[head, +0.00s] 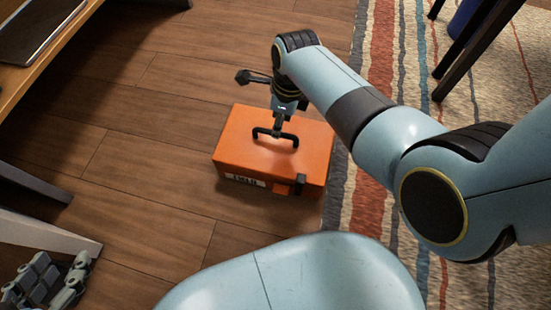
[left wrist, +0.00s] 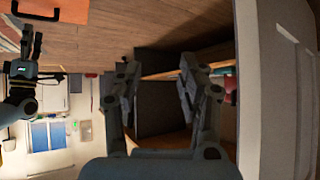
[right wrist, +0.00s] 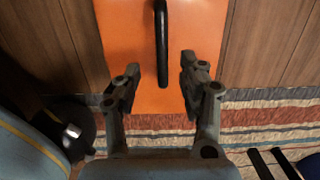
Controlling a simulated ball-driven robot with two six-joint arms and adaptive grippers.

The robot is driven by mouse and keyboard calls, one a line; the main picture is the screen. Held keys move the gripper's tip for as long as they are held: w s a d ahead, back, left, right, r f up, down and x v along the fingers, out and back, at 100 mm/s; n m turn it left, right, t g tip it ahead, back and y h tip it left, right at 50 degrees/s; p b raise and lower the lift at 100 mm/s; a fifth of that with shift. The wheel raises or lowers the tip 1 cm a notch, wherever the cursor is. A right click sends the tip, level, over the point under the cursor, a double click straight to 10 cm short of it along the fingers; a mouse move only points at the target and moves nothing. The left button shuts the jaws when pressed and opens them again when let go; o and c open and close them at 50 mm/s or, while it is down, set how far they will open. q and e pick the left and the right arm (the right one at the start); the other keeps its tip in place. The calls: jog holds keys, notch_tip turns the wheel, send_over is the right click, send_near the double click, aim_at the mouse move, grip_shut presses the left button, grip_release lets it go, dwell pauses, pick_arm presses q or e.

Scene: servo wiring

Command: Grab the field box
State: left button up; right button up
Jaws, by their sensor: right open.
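The field box is an orange case (head: 240,135) on the wooden floor, with a black handle (head: 290,140) on top, a label and dark latch on its front. My right gripper (head: 278,124) is above the box at the handle. In the right wrist view the fingers of the right gripper (right wrist: 160,76) are apart, with the handle (right wrist: 161,40) between them in the picture; I cannot tell if they touch it. My left gripper (head: 45,284) is low at the left, away from the box. The left wrist view shows its fingers (left wrist: 158,68) apart and empty.
A striped rug (head: 375,60) lies right of the box, with dark furniture legs (head: 465,65) on it. A wooden table edge (head: 45,60) is at upper left. A white panel (head: 45,232) is near my left gripper. Floor left of the box is clear.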

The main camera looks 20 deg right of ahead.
jog(key=shift+f, duration=0.45)
jog(key=shift+a+f+b, duration=0.15)
jog(key=shift+f+b, duration=0.35)
jog(key=shift+b, duration=0.15)
jog(key=shift+w+a+f+b, duration=0.1)
jog(key=shift+w+f+b, duration=0.05)
jog(key=shift+f+b, duration=0.4)
jog(key=shift+w+a+f+b, duration=0.1)
jog(key=shift+w+f+b, duration=0.05)
jog(key=shift+f+b, duration=1.2)
jog(key=shift+f, duration=0.15)
pick_arm(q)
jog(key=w+d+r+m+t+h, duration=0.1)
jog(key=w+r+t, duration=0.2)
jog(key=r, duration=0.4)
jog(key=w+d+r+m+t+h, duration=0.1)
jog(key=w+r+t, duration=0.2)
jog(key=r+t, duration=0.2)
jog(key=w+r+t+h, duration=0.1)
jog(key=w+r+t, duration=0.3)
jog(key=r, duration=0.6)
jog(key=shift+d+r+m+t+h, duration=0.15)
jog(key=shift+d+m+t+h, duration=0.2)
jog(key=shift+t, duration=0.25)
pick_arm(e)
jog(key=shift+w, duration=0.1)
pick_arm(q)
jog(key=shift+w, duration=0.1)
pick_arm(e)
jog(key=shift+f, duration=0.25)
